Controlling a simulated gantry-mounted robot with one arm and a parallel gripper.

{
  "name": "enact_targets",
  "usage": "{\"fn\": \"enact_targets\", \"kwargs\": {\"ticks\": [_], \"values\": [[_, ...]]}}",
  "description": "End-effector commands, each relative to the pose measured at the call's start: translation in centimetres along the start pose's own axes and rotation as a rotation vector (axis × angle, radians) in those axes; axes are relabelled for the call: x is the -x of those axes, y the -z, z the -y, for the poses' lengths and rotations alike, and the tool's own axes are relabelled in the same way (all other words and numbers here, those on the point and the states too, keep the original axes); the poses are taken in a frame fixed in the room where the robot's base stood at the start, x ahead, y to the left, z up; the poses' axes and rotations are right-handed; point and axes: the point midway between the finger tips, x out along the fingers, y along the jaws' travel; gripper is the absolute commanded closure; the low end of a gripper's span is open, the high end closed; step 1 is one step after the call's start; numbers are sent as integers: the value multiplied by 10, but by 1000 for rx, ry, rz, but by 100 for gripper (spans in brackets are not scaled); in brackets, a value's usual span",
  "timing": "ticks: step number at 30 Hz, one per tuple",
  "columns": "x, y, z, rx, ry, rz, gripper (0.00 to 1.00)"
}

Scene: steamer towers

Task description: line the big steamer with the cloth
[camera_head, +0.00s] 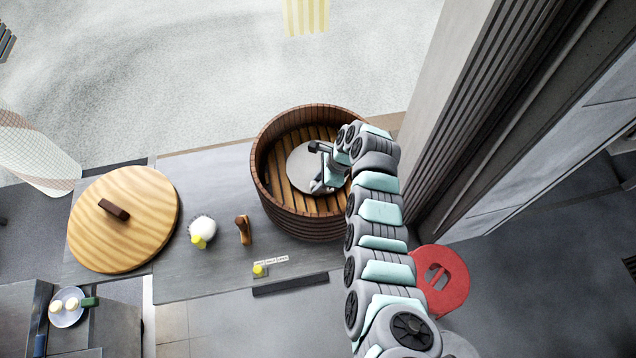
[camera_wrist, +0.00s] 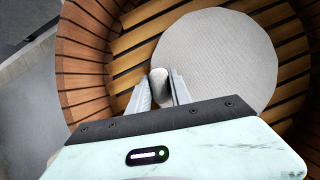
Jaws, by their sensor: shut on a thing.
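The big steamer (camera_head: 262,190) is a round wooden tub with a slatted floor, open at the top, on the grey counter. Its inner wall shows in the wrist view (camera_wrist: 85,45). The cloth (camera_head: 300,178) is a pale grey disc inside the steamer, flat over the middle of the slats; I cannot tell whether it touches them everywhere. It also shows in the wrist view (camera_wrist: 225,60). My gripper (camera_head: 318,168) reaches into the steamer. In the wrist view its fingers (camera_wrist: 159,86) are shut on a pale raised fold at the cloth's edge. Bare slats show around the cloth.
A round wooden lid (camera_head: 140,235) lies left on the counter (camera_head: 200,280). Between it and the steamer are a white round item (camera_head: 203,227) with a yellow part and a brown-handled brush (camera_head: 243,230). A red stool (camera_head: 440,280) stands right of my arm.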

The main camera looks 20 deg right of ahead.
Motion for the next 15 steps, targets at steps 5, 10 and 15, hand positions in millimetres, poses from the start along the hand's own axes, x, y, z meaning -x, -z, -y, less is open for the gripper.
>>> {"fn": "enact_targets", "kwargs": {"ticks": [5, 10, 15], "values": [[-3, 1, 0, 0, 0, 0, 100], [-6, 2, 0, 0, 0, 0, 100], [-8, 3, 0, 0, 0, 0, 100]]}}
